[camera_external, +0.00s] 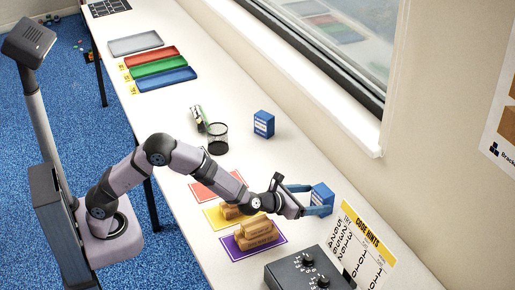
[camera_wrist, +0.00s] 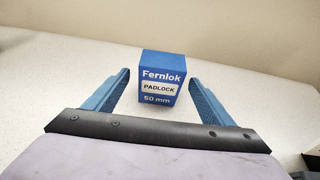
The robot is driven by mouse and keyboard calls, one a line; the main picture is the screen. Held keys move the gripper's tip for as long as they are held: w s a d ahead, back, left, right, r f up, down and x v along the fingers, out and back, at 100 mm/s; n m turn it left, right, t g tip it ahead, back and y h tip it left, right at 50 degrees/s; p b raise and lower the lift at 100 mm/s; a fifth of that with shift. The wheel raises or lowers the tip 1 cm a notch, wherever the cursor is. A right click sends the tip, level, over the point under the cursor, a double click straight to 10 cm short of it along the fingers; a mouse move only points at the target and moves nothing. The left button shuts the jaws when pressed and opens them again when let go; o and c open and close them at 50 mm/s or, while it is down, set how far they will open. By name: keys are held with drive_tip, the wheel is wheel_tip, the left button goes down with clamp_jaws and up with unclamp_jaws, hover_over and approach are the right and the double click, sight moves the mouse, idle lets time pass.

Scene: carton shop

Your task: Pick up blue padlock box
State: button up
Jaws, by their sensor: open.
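The blue padlock box (camera_wrist: 157,80) stands upright in the wrist view, with "Fernlok PADLOCK 50 mm" on its front. It is between the tips of my gripper (camera_wrist: 158,88), with a gap on each side of it. My gripper is open and its blue fingers point towards the box. In the external view my gripper (camera_external: 311,199) is at the right side of the table, and the box (camera_external: 323,194) is at its fingertips, partly hidden by a finger. A second blue box (camera_external: 264,124) stands farther back; its label is too small to read.
A yellow "CODE HINTS" board (camera_external: 366,238) and a black dial box (camera_external: 305,270) stand close in front. Wooden pieces (camera_external: 256,232) lie on coloured mats to the left. A black mesh cup (camera_external: 217,138) and coloured trays (camera_external: 160,66) are farther back. The wall (camera_external: 400,190) is at the right.

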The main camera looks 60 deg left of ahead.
sight(317, 198)
drive_tip(key=shift+p+x, duration=0.7)
drive_tip(key=shift+x, duration=1.45)
drive_tip(key=shift+c, duration=0.7)
drive_tip(key=c, duration=1.1)
drive_tip(key=shift+c, duration=0.2)
drive_tip(key=shift+r, duration=0.1)
wheel_tip(317, 198, up, 10)
drive_tip(key=shift+f, duration=0.1)
